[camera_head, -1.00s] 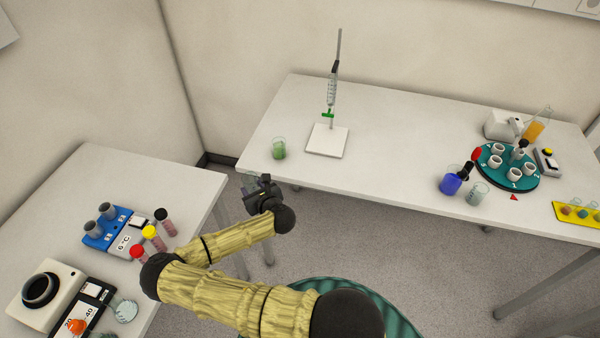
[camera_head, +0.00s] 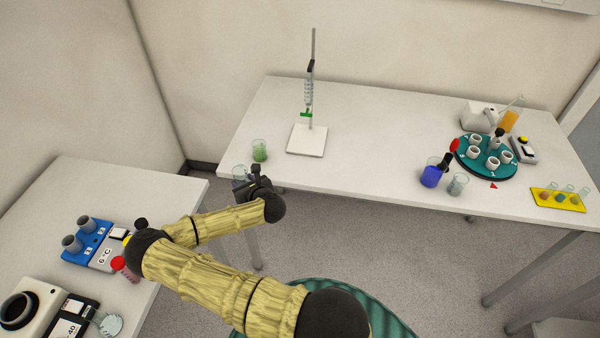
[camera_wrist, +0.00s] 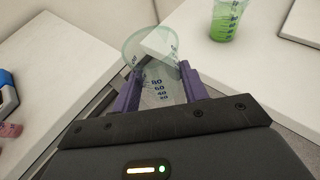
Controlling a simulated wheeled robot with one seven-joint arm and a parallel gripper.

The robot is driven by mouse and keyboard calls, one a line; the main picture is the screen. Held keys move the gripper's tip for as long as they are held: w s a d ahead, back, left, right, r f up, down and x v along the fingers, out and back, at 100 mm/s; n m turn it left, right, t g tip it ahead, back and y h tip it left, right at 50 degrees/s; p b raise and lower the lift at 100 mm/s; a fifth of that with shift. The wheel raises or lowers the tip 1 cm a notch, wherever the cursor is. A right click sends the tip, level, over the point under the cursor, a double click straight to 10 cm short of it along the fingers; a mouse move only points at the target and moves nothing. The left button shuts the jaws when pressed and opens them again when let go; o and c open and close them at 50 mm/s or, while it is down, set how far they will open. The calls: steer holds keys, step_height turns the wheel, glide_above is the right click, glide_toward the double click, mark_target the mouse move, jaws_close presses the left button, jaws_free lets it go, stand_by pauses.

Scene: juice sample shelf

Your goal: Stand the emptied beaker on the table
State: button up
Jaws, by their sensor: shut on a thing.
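My gripper (camera_head: 250,184) is shut on a clear, empty-looking beaker (camera_wrist: 153,72) with blue graduation marks. In the wrist view the beaker sits between the two purple fingers, its rim pointing away from the camera. In the head view the beaker (camera_head: 239,173) shows small and partly hidden by my gripper. It is at the near left edge of the long white table (camera_head: 370,130); I cannot tell whether it touches the top. In the wrist view, floor and a gap between two tables show around it.
A beaker of green liquid (camera_head: 259,150) stands close by on the long table, left of a burette stand (camera_head: 307,140). A blue-filled beaker (camera_head: 431,175) and teal carousel (camera_head: 487,156) stand farther right. Another table (camera_head: 150,195) with devices is at left. The long table's middle is clear.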

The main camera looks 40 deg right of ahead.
steer(key=d+r+m+h+b, duration=0.1)
steer(key=d+r+m, duration=0.15)
steer(key=d, duration=0.75)
step_height(320, 180, up, 4)
steer(key=r+h+b, duration=0.1)
steer(key=h, duration=0.1)
glide_above(301, 174)
steer(key=shift+s+d+f, duration=0.1)
steer(key=shift+f, duration=0.15)
steer(key=shift+f, duration=0.1)
steer(key=shift+f+p, duration=0.75)
steer(key=shift+f, duration=2.3)
steer(key=shift+f+p, duration=0.5)
steer(key=shift+f, duration=1.35)
